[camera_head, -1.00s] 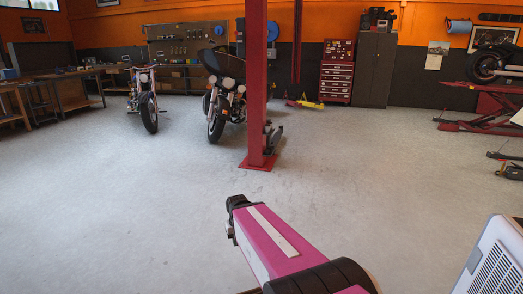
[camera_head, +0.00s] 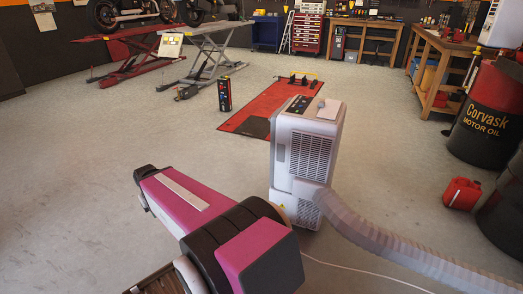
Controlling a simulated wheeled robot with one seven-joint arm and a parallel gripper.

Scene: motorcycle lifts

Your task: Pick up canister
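A small red canister (camera_head: 462,194) with a dark cap stands on the floor at the right of the head view. It is in front of the black and red oil drum (camera_head: 487,115) and close to another dark drum at the right edge. My pink and black arm reaches up and left from the bottom of the view, far to the left of the canister. The fingers of my gripper do not show.
A white portable air unit (camera_head: 305,150) with a thick grey hose (camera_head: 390,240) stands between my arm and the canister. A white cable crosses the floor below the hose. A red mat (camera_head: 262,108), motorcycle lifts and workbenches (camera_head: 445,70) lie beyond. The left floor is clear.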

